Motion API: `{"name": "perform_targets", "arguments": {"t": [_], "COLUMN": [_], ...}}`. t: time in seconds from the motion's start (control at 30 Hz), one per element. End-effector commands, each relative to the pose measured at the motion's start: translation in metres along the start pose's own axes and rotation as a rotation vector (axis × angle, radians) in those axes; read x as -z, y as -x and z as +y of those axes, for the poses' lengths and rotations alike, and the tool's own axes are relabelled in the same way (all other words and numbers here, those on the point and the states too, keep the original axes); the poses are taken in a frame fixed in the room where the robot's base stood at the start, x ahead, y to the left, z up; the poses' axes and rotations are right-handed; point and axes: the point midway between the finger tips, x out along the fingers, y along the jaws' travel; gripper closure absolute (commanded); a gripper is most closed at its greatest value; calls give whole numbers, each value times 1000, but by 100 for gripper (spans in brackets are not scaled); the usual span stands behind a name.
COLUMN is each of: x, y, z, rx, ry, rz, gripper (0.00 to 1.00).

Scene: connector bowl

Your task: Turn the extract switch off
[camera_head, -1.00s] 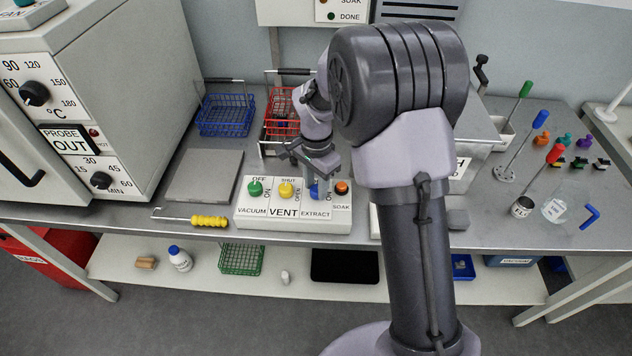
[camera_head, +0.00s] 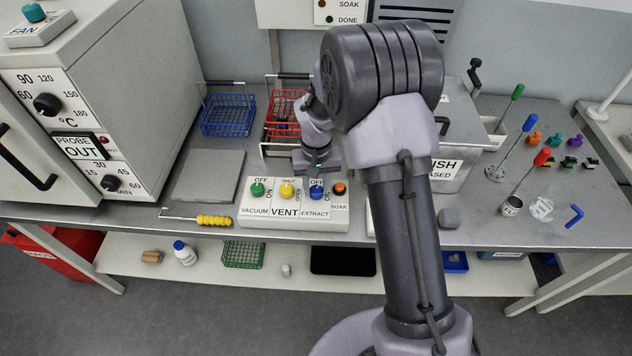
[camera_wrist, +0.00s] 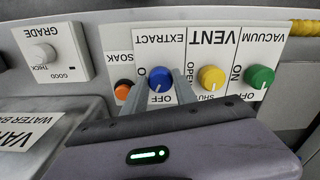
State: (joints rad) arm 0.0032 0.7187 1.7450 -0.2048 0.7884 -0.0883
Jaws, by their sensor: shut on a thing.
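The extract switch is a blue knob (camera_head: 316,192) on the white switch panel (camera_head: 262,212), above the EXTRACT label. It also shows in the wrist view (camera_wrist: 160,76), where the panel is upside down. My gripper (camera_head: 317,180) is directly over it. In the wrist view my gripper (camera_wrist: 160,88) has one finger on each side of the blue knob and is shut on it. The knob's white mark points down in that view, roughly toward the OFF lettering. The ON lettering is partly hidden by a finger there.
On the same panel are a yellow vent knob (camera_head: 287,191), a green vacuum knob (camera_head: 257,189) and an orange soak button (camera_head: 339,188). The yellow-handled tool (camera_head: 214,220) lies left of the panel. A red wire basket (camera_head: 284,112) stands behind it. My arm hides much of the bench to the right.

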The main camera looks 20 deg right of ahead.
Motion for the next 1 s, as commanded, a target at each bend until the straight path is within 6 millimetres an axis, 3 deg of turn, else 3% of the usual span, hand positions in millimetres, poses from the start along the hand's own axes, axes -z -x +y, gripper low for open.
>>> {"name": "perform_targets", "arguments": {"t": [0.5,1.0], "x": [0,1], "y": [2,1], "z": [1,2], "rx": [0,-1], "ry": [381,495], "rz": [1,2], "gripper": [100,100]}}
